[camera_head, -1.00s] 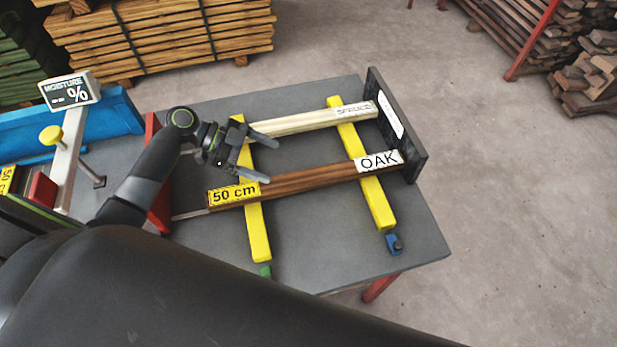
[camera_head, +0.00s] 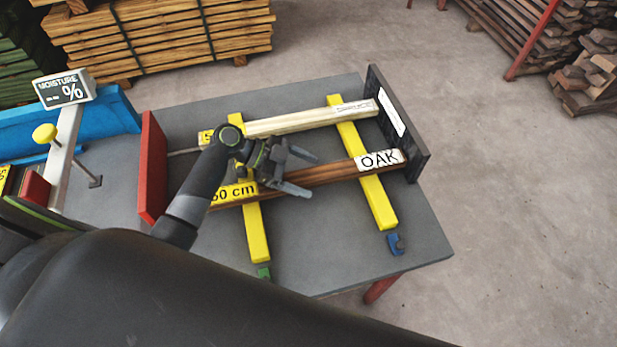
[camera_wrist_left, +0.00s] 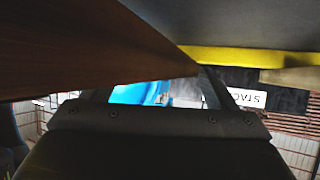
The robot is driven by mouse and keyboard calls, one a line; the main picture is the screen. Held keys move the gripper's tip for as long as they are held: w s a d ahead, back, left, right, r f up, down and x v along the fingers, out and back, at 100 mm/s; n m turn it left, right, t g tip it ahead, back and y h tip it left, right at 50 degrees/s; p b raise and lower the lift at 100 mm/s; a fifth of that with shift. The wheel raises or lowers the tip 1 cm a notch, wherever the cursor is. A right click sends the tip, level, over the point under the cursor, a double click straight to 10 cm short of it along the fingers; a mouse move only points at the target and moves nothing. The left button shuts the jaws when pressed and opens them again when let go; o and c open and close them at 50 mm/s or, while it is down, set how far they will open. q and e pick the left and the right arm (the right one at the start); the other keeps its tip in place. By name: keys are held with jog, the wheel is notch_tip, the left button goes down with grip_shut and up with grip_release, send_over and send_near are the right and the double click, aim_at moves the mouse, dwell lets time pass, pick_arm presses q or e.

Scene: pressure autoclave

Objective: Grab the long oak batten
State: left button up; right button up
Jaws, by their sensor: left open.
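The long oak batten (camera_head: 335,172) is brown, with a white OAK label near its right end and a yellow 50 cm label at its left. It lies across two yellow bars on the grey table. My left gripper (camera_head: 314,176) is open and empty over the batten's middle-left part, its fingertips pointing right. In the head view one finger shows on each side of the batten; I cannot tell the height gap. The gripper hides part of the batten. In the left wrist view the batten (camera_wrist_left: 90,45) fills the upper left, very close. My right gripper is not in view.
A pale spruce batten (camera_head: 310,119) lies behind, parallel. The yellow bars (camera_head: 376,203) (camera_head: 256,235) cross under both battens. A black end plate (camera_head: 416,160) stands at the right and a red plate (camera_head: 152,165) at the left. A moisture meter (camera_head: 64,89) stands far left.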

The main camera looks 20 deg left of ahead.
pick_arm(q)
jog(key=shift+s, duration=0.15)
jog(key=c, duration=1.5)
jog(key=shift+r, duration=0.1)
